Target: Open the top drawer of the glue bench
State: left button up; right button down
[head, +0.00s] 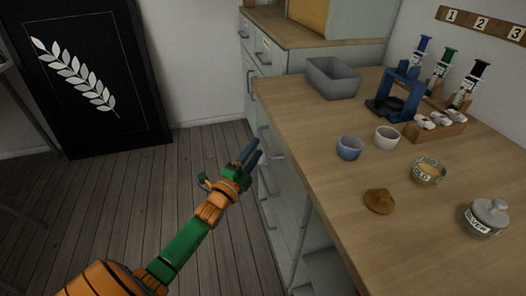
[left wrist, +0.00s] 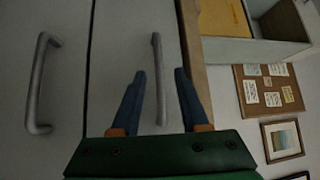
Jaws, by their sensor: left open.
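The glue bench (head: 325,170) has a wooden top and pale grey drawer fronts facing left, with bar handles down its side. My left gripper (head: 252,152) is open beside the upper part of these fronts. In the left wrist view, the top drawer's handle (left wrist: 157,75) is nearest the wooden edge and appears between the two open blue fingers (left wrist: 160,75). The fingers are apart from each other; I cannot tell how deep the handle sits between them. A lower drawer's handle (left wrist: 40,80) shows at left. The top drawer looks shut. My right gripper is not in view.
On the bench stand a grey bin (head: 333,78), a blue stand (head: 398,95), syringes in a rack (head: 440,130), two cups, a gold tin (head: 429,171), a brown lump (head: 379,201) and a silver jar (head: 486,216). The wooden floor (head: 130,190) left of the bench is clear.

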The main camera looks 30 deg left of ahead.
aim_at(263, 140)
pick_arm(q)
jog(key=w, duration=0.2)
jog(key=w+b, duration=0.1)
jog(key=w, duration=0.1)
jog(key=shift+a+r, duration=0.2)
jog(key=shift+w+r, duration=0.1)
jog(key=shift+w, duration=0.3)
grip_shut()
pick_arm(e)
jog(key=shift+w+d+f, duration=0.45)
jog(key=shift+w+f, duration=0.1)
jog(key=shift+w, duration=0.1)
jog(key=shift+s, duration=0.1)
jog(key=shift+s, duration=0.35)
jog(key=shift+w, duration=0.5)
